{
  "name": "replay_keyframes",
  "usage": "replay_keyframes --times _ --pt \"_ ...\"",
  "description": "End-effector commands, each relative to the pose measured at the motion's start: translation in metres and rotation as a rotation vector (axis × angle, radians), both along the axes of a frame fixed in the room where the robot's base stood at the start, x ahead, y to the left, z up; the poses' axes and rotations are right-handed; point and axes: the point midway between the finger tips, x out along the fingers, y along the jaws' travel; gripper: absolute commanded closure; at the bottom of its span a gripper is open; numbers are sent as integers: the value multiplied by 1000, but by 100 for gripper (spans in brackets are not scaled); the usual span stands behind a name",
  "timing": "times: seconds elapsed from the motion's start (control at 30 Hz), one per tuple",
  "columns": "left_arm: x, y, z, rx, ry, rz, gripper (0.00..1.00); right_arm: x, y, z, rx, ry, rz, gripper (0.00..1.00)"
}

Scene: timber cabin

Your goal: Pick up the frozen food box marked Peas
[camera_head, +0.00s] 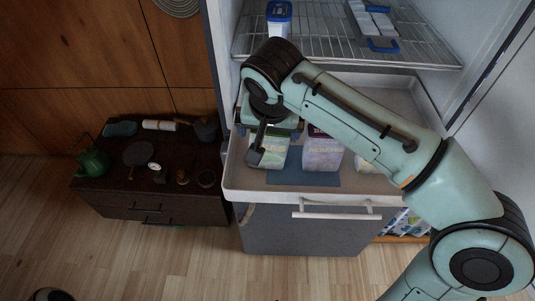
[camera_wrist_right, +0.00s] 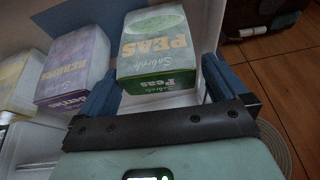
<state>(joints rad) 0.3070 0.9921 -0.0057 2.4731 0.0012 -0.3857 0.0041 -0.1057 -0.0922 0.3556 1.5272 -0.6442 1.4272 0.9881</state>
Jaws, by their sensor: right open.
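The Peas box (camera_head: 271,153) is white and green and stands in the pulled-out freezer drawer (camera_head: 290,194), partly hidden by my right gripper. In the right wrist view the Peas box (camera_wrist_right: 155,50) shows its lettering clearly. My right gripper (camera_head: 268,137) is over the drawer, at the Peas box. In the right wrist view its two blue fingers (camera_wrist_right: 160,85) are apart, one to each side of the box, and not closed on it. My left gripper is not in view.
A purple Berries box (camera_head: 321,153) stands right of the Peas box; a yellowish box (camera_wrist_right: 20,82) is beyond it. A wire shelf (camera_head: 335,40) with blue-lidded containers is above the drawer. A low dark cabinet (camera_head: 150,205) with pots stands left.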

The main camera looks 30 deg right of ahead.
Motion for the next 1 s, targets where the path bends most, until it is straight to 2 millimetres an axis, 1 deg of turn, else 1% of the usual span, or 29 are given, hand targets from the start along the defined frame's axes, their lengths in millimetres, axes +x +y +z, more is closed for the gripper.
replay_keyframes --times 0.03,0.07,0.1,0.2,0.57,0.73,0.87,0.97,1.0 --pt "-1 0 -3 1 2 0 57 -7 8 -48 2 125 8 0" --pt "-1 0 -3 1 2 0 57 -8 8 -48 2 125 8 6" --pt "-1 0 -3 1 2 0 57 -8 8 -48 2 125 8 19" --pt "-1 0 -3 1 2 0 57 -8 8 -48 0 127 9 48" --pt "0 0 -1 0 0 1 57 -8 9 -44 -3 123 17 49" --pt "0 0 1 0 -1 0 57 -7 9 -38 -3 120 19 49" --pt "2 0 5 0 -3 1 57 -7 10 -22 -3 113 19 49" --pt "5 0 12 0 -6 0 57 -6 10 -3 -1 108 19 49" --pt "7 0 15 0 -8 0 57 -6 10 7 -2 107 19 49"
